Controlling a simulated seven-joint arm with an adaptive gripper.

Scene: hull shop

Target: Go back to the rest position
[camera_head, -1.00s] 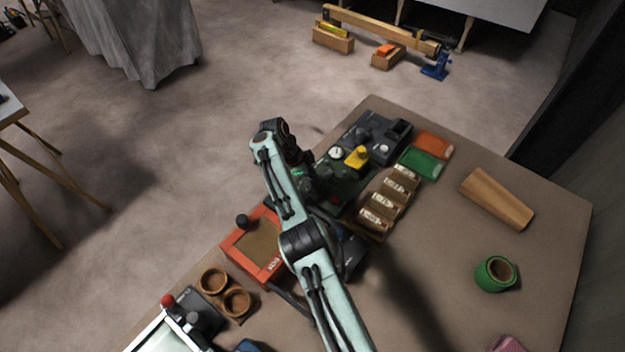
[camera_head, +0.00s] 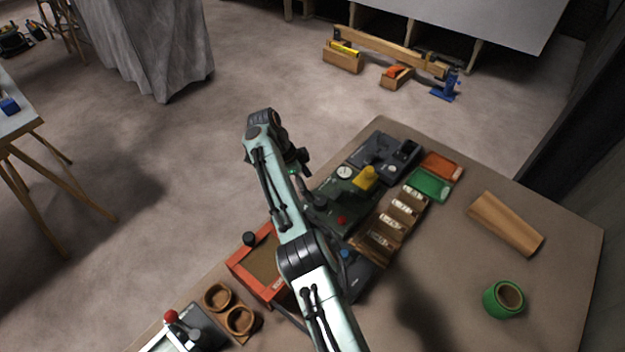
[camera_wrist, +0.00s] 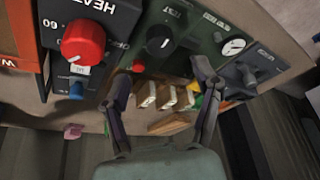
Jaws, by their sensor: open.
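My arm spans the middle of the head view. My gripper is at its far end over the back edge of the bench and is mostly hidden there. In the wrist view my gripper (camera_wrist: 162,72) is open, with nothing between its two dark fingers. Beyond the fingers is a dark green test panel (camera_wrist: 185,28) with a black knob and a white gauge. This panel (camera_head: 342,205) also shows in the head view, right of my arm. The fingers appear apart from the panel.
A wooden label tray (camera_head: 372,243), a green tray (camera_head: 431,185), an orange tray (camera_head: 443,166), a wooden piece (camera_head: 506,222) and a green roll (camera_head: 497,302) are on the bench. An orange-framed box (camera_head: 243,268) is left of my arm.

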